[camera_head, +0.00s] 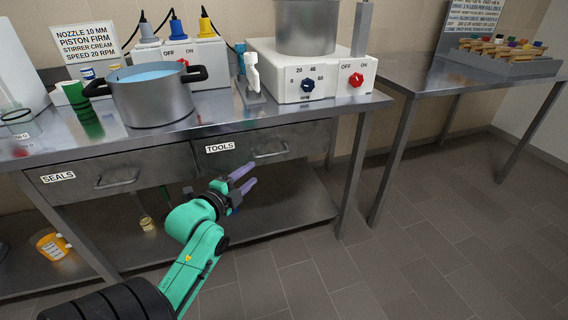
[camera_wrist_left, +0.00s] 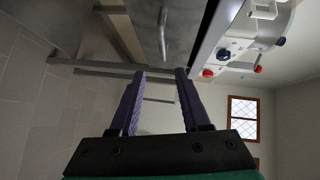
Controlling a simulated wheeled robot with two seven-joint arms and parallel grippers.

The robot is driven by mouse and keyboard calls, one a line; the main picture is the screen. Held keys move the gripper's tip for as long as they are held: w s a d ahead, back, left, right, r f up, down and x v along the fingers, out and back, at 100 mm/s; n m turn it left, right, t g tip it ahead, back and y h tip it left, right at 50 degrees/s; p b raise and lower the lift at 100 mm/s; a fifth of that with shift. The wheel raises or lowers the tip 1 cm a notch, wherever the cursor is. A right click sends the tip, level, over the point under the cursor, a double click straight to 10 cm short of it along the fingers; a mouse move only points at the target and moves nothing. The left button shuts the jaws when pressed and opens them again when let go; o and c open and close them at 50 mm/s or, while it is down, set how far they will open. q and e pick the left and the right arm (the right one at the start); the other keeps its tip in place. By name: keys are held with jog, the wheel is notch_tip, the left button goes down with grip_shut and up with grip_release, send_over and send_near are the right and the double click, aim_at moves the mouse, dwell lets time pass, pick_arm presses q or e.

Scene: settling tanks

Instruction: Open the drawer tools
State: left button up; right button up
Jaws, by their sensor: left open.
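The drawer labelled TOOLS (camera_head: 234,158) is in the front of the steel bench and looks shut, its front about level with the SEALS drawer (camera_head: 130,182). Its bar handle (camera_head: 271,152) is right of the label. My left gripper (camera_head: 252,175) is open and empty, a little below and in front of this handle, apart from it. In the left wrist view a bar handle (camera_wrist_left: 163,36) shows beyond and between the tips of my open left gripper (camera_wrist_left: 160,73). My right gripper is not in view.
On the bench top stand a blue-filled pot (camera_head: 152,98) and a hotplate (camera_head: 312,78) with knobs. The lower shelf (camera_head: 290,208) lies below the drawers, with an orange cup (camera_head: 52,246) at left. A second table (camera_head: 440,78) stands at right. The floor in front is clear.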

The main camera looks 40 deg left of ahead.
aim_at(273, 155)
pick_arm(q)
jog(key=x, duration=1.4)
jog(key=shift+s+a+r+b, duration=0.1)
jog(key=shift+a+r+b, duration=0.1)
jog(key=shift+b, duration=0.15)
grip_shut()
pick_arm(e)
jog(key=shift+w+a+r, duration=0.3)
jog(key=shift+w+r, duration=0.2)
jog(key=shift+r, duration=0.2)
pick_arm(q)
jog(key=shift+f, duration=0.1)
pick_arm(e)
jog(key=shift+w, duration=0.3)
